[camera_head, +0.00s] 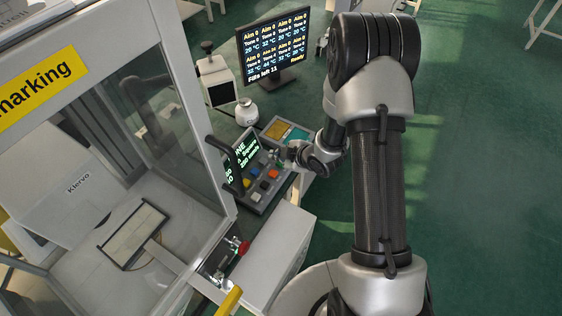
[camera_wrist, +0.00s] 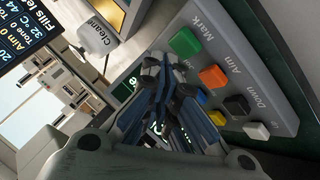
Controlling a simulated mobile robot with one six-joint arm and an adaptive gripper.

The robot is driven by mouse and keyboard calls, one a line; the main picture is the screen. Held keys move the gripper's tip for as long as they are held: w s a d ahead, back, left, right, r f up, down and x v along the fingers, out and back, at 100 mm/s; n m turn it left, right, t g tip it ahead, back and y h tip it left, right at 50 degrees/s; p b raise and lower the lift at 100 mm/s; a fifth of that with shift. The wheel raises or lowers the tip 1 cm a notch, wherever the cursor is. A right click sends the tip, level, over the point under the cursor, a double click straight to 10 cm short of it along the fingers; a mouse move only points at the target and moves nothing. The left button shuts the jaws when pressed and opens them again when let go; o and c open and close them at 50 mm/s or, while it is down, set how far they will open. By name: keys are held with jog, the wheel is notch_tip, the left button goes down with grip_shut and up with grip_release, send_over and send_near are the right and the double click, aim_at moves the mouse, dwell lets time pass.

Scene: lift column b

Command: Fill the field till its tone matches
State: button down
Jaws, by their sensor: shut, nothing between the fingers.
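The button panel (camera_head: 258,190) stands beside the marking cabinet (camera_head: 180,120). The wrist view shows its green button (camera_wrist: 185,41) by the word Mark and an orange button (camera_wrist: 212,76) near Aim. A black button (camera_wrist: 236,105) and a white button (camera_wrist: 256,130) lie farther along. Blue and yellow buttons are partly hidden behind my fingers. My gripper (camera_wrist: 158,65) is shut and empty, its tips just left of the green button; contact cannot be told. The monitor (camera_head: 272,45) lists Aim, Tone and temperature values, with Fills left 11 and Ready.
A framed plate (camera_head: 103,243) lies inside the glazed cabinet. A small panel screen (camera_head: 242,156) is partly covered. A white jar (camera_head: 247,110) stands behind the panel, near a tray with yellow and teal areas (camera_head: 297,133). A red knob (camera_head: 243,248) projects near the cabinet's front.

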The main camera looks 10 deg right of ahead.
aim_at(279, 164)
dwell(0.6)
jog(key=shift+f+b, duration=0.45)
jog(key=shift+b, duration=0.05)
jog(key=shift+f+b, duration=0.45)
jog(key=shift+b, duration=0.05)
dwell(0.4)
jog(key=shift+r, duration=0.15)
jog(key=shift+r+p, duration=0.6)
jog(key=shift+r, duration=0.2)
jog(key=shift+r+p, duration=1.8)
jog(key=shift+r, duration=0.7)
